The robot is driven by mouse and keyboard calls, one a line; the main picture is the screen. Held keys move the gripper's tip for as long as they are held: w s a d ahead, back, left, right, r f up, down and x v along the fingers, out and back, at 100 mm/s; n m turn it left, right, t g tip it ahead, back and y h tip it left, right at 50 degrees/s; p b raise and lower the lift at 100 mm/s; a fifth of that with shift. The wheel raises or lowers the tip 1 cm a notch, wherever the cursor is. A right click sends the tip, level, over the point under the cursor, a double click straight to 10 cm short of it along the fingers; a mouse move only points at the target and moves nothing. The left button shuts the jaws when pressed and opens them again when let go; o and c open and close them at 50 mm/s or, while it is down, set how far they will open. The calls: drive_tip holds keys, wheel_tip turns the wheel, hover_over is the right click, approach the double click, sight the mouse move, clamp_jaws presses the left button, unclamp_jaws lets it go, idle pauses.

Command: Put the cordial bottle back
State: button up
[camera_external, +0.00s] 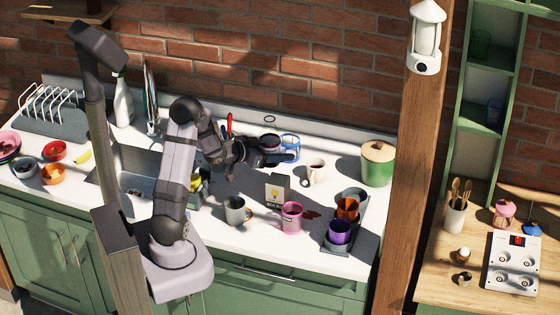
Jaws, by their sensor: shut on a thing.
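My gripper (283,157) is at the middle of the white counter, reaching to the right from the end of my arm. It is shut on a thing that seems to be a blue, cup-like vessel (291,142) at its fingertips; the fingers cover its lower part. A dark purple mug (269,142) shows just behind the gripper. I cannot make out a cordial bottle for certain. A white bottle (123,102) stands upright at the back left, beside the sink.
A cream mug (316,173), a dark box (277,189), a pink mug (291,217) and a grey mug (236,211) stand near the gripper. A dark tray (341,249) with cups and a green canister (378,166) are to the right. A wooden post (412,150) rises beyond.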

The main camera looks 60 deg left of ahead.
sight(264, 177)
drive_tip(key=s+a+n+y+b, duration=0.2)
drive_tip(key=s+a+n+y, duration=0.1)
drive_tip(key=a, duration=0.3)
drive_tip(key=shift+g+y, duration=0.3)
drive_tip(key=shift+w+a+f+p, duration=0.15)
drive_tip(key=shift+f+p, duration=0.2)
drive_tip(key=shift+f, duration=2.3)
drive_tip(key=shift+w+f+p, duration=0.1)
drive_tip(key=shift+f+p, duration=0.2)
drive_tip(key=shift+f, duration=2.3)
drive_tip(key=shift+f, duration=0.15)
drive_tip(key=o, duration=1.4)
drive_tip(key=shift+o, duration=0.2)
